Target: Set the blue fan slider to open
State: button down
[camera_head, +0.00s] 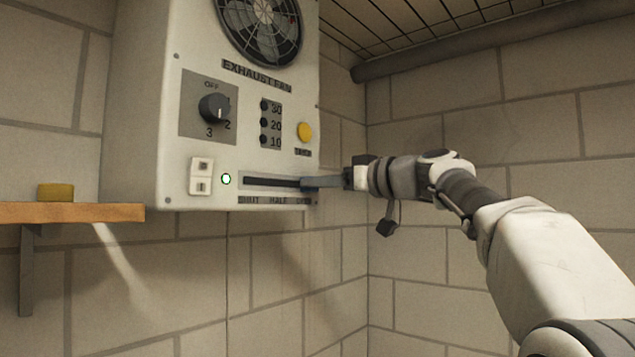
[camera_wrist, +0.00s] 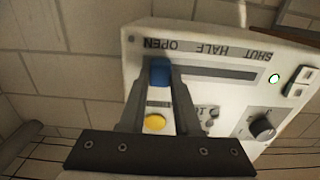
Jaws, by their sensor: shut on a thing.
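The exhaust fan box (camera_head: 140,110) hangs on the wall in the head view, with a slot marked SHUT, HALF and OPEN along its bottom. The blue slider knob (camera_wrist: 160,72) shows in the wrist view at the OPEN end of the slot (camera_wrist: 215,74). My gripper (camera_wrist: 160,78) is shut on the blue knob, with a finger on each side of it. In the head view my gripper (camera_head: 312,182) reaches the right end of the slot (camera_head: 270,182) from the right and mostly hides the knob.
The box also carries a dial (camera_head: 213,107), a yellow button (camera_head: 305,132), small black buttons, a white rocker switch (camera_head: 201,176) and a lit green lamp (camera_head: 226,179). A wooden shelf (camera_head: 70,212) with a yellow item (camera_head: 55,192) is at left. A pipe (camera_head: 430,63) runs high at right.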

jog(key=c, duration=0.6)
grip_release()
jog(key=shift+w+d, duration=0.15)
jog(key=b+v, duration=0.5)
jog(key=v, duration=1.2)
jog(key=shift+s, duration=0.25)
jog(key=shift+d, duration=0.1)
jog(key=s+a+f+m+g+h, duration=0.2)
jog(key=a+f+m+h, duration=0.2)
jog(key=f, duration=0.7)
jog(key=s+a+f+m+g+h, duration=0.1)
jog(key=s+a+f+m+h, duration=0.15)
jog(key=f, duration=0.85)
jog(key=s+d+f+m+g+h, duration=0.1)
jog(key=s+d+f+h, duration=0.2)
jog(key=s+f, duration=0.6)
jog(key=s+d+f+m+g+h, duration=0.2)
jog(key=s+f, duration=0.8)
jog(key=f, duration=0.6)
jog(key=shift+s+d+f+h, duration=0.25)
jog(key=shift+d+f+h, duration=0.15)
jog(key=shift+h, duration=0.75)
